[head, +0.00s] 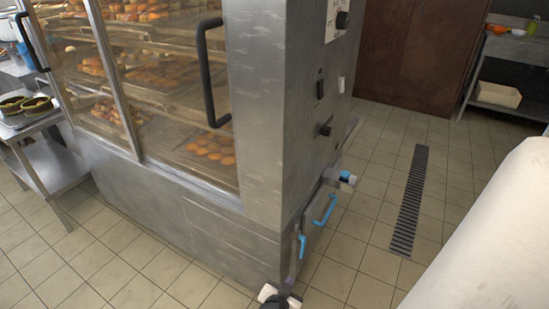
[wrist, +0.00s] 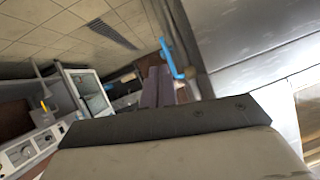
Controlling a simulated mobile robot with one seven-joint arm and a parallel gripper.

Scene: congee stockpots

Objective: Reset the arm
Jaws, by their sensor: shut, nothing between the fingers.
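My gripper (wrist: 158,72) shows in the wrist view as a wide dark body with two purple-grey fingers close together. The fingers are shut, with nothing seen between them. In the head view, the white and black end of my arm is at the bottom edge, low beside the front corner of a steel display cabinet (head: 262,120). Its fingers are hardly visible there. A blue lever handle (wrist: 171,60) appears just beyond the fingertips in the wrist view; I cannot tell whether they touch.
Two blue levers, a lower one (head: 302,245) and an upper one (head: 326,209), are on the cabinet's narrow side. Behind its glass are trays of pastries (head: 210,151). A steel side table (head: 48,165) stands left. Tiled floor with a drain grate (head: 410,200) is open to the right.

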